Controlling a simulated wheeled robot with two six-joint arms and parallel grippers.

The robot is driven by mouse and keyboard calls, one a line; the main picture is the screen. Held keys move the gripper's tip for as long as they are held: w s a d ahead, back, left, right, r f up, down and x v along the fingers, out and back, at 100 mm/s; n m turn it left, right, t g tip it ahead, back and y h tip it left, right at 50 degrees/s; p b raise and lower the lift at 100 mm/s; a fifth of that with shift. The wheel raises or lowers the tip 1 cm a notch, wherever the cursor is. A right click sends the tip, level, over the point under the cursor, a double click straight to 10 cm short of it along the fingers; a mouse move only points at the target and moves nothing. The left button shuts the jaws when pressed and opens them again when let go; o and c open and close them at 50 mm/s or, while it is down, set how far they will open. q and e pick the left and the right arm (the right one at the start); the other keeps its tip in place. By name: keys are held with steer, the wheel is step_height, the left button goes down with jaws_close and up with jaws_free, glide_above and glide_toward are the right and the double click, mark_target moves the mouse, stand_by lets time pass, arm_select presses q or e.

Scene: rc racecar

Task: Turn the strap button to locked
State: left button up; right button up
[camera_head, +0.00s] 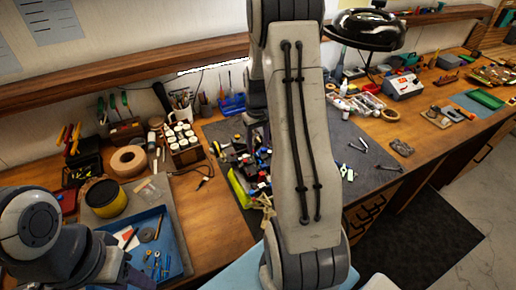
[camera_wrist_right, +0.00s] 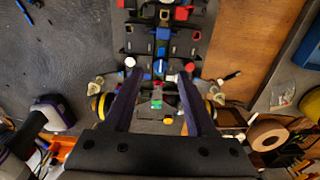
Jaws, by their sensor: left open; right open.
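The racecar chassis (camera_wrist_right: 138,45) lies on the dark mat below my right wrist. It carries blue, red, white and black parts. My right gripper (camera_wrist_right: 160,74) is open, its two dark fingers above the chassis on either side of its middle. A blue part (camera_wrist_right: 159,67) and a green part (camera_wrist_right: 157,104) show between the fingers. I cannot tell which part is the strap button or how it is turned. In the head view the car (camera_head: 238,163) is partly covered by my right arm, which hides the right gripper. My left arm shows at lower left; its gripper is not visible.
A blue tray (camera_head: 180,258) with small tools stands at left, beside a yellow-black roll (camera_head: 105,198) and a tape roll (camera_head: 128,160). A rack of small jars (camera_head: 183,143) stands behind. A black lamp (camera_head: 366,28) overhangs the back.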

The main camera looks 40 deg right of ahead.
mark_target(258, 155)
steer(key=shift+f+p, duration=0.4)
steer(key=shift+f, duration=1.6)
jaws_close()
